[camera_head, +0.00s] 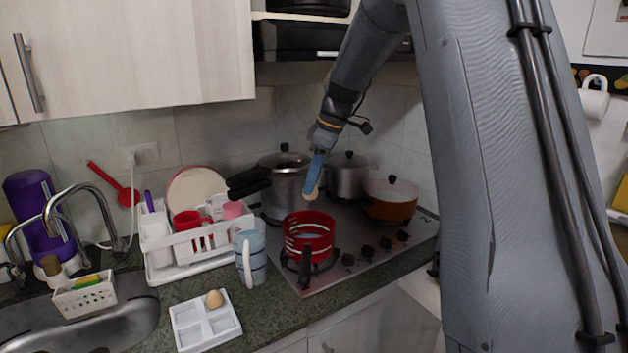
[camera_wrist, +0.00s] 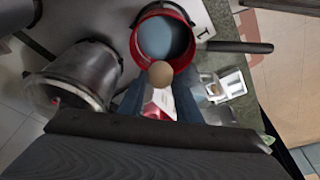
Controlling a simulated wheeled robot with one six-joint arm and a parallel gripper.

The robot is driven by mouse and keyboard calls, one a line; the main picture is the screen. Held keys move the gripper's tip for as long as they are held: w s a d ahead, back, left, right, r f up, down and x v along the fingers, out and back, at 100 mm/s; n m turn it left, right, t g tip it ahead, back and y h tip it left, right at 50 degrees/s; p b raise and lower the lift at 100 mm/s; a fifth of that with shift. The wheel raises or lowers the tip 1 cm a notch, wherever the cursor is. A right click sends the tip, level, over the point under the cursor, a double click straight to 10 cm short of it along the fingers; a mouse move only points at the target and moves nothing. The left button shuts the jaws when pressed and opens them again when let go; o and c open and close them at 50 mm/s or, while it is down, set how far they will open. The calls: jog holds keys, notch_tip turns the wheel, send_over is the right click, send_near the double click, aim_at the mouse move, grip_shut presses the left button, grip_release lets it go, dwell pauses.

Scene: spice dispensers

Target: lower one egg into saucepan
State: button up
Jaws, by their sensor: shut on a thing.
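My gripper (camera_head: 313,188) is shut on a tan egg (camera_head: 311,195). In the wrist view the egg (camera_wrist: 160,74) sits between the two blue fingertips of my gripper (camera_wrist: 160,82). The red saucepan (camera_head: 308,236) stands on the front of the stove, its dark handle toward the front edge. In the head view the gripper and egg are above the saucepan, apart from it. In the wrist view the saucepan (camera_wrist: 140,45) shows its blue-grey inside just beyond the egg. Another egg (camera_head: 214,299) sits in a white egg tray (camera_head: 190,335) on the counter.
A steel pressure cooker (camera_head: 288,185), a steel pot (camera_head: 348,176) and an orange pot (camera_head: 391,203) stand around the saucepan on the stove (camera_head: 345,272). A blue striped mug (camera_head: 252,262) and a white dish rack (camera_head: 160,240) are to its left.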

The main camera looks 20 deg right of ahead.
jog(key=shift+f, duration=0.1)
jog(key=shift+f+b, duration=2.75)
jog(key=shift+f, duration=2.3)
jog(key=shift+f+b, duration=1.45)
jog(key=shift+f, duration=1.15)
jog(key=o, duration=1.1)
